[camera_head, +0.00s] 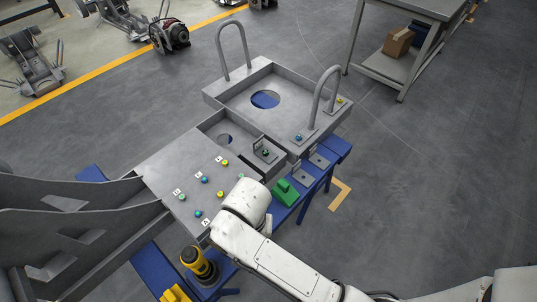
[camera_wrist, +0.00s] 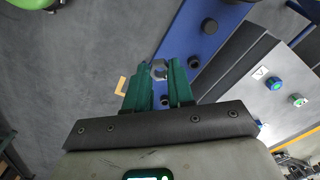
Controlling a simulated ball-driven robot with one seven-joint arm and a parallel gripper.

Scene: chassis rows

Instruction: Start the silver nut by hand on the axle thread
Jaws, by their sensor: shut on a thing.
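My gripper (camera_wrist: 160,78) shows in the wrist view, with two green fingers shut on the silver nut (camera_wrist: 159,69). The nut is hexagonal with an open hole and sits between the fingertips. Below it in that picture is a blue beam (camera_wrist: 182,38) with dark round fittings (camera_wrist: 193,62). I cannot make out which part is the axle thread, nor whether the nut touches anything.
The grey chassis (camera_head: 160,165) carries coloured fasteners, lettered labels and two upright hoops (camera_head: 331,86). A yellow and black tool (camera_head: 198,262) stands near my arm. Floor to the right is clear, before a grey workbench (camera_head: 432,8).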

